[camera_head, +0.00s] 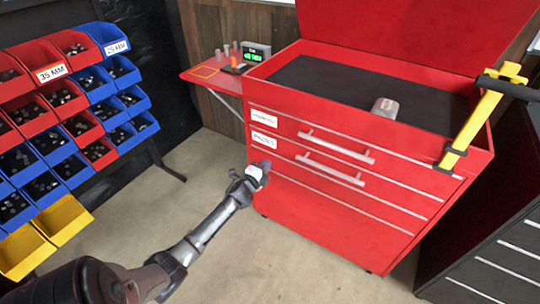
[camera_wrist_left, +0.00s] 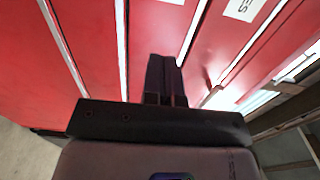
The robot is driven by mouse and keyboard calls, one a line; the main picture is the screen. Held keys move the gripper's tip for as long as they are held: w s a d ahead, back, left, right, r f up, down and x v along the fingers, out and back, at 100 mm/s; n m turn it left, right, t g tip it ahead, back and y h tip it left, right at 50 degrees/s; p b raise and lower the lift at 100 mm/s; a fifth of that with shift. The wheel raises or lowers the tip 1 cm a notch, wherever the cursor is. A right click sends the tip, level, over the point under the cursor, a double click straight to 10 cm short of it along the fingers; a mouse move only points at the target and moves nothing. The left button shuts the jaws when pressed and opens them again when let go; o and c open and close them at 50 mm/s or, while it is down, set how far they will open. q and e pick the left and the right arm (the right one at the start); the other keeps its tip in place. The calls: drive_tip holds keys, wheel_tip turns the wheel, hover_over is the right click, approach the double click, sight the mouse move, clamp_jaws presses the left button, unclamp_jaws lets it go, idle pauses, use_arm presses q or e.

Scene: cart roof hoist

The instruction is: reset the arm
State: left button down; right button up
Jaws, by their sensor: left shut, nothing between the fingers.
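My left gripper (camera_head: 257,172) is in front of the left side of the red tool cart (camera_head: 330,215), beside its drawer fronts. In the left wrist view, the left gripper (camera_wrist_left: 166,75) is shut and empty, with the red drawer fronts (camera_wrist_left: 155,30) behind it. I cannot tell whether it touches the cart. The left arm reaches in from the lower left of the head view. My right gripper does not show.
The cart lid is up, and a grey object (camera_head: 385,107) lies inside. A yellow bar (camera_head: 478,118) stands at the cart's right corner. A red side shelf (camera_head: 215,76) juts left. A bin rack (camera_head: 62,130) stands at left, a black cabinet (camera_head: 495,255) at right. Floor between is clear.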

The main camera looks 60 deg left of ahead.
use_arm(q)
drive_tip(key=p+v, duration=0.1)
drive_tip(key=v, duration=0.3)
drive_tip(key=shift+s+r, duration=0.1)
drive_tip(key=shift+s, duration=0.05)
